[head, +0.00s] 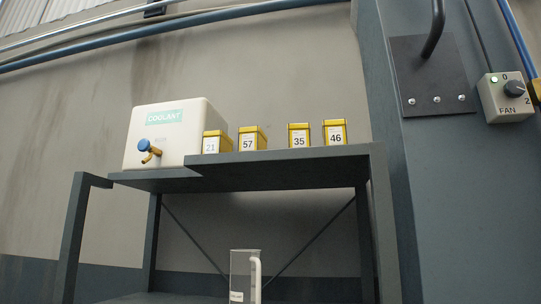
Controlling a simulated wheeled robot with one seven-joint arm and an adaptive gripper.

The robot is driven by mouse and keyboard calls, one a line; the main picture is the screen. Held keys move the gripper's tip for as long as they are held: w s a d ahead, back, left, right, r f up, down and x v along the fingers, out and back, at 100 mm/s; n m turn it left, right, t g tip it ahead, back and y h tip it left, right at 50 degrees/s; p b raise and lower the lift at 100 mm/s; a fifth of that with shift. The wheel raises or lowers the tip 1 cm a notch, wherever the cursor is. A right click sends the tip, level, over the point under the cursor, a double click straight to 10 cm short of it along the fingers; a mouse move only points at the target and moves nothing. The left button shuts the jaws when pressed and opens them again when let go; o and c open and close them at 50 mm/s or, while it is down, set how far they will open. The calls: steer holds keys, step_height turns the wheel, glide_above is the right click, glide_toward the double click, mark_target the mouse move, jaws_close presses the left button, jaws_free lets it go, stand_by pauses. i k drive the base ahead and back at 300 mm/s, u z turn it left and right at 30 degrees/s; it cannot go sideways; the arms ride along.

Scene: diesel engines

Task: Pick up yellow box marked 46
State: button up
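The yellow box marked 46 (335,132) stands upright on the grey shelf top (290,168), at the right end of a row of yellow boxes. Its white label faces me. The yellow box marked 35 (299,136) stands just left of it, with a narrow gap between them. My gripper is not in the head view.
Yellow boxes marked 57 (252,138) and 21 (213,142) stand further left, beside a white coolant tank (172,136) with a tap. A clear jug (244,275) is below. A grey column (425,180) with a fan switch box (508,98) rises at the right.

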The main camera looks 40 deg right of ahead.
mark_target(334, 131)
steer(key=z, duration=0.65)
steer(key=k, duration=0.15)
steer(key=z, duration=0.5)
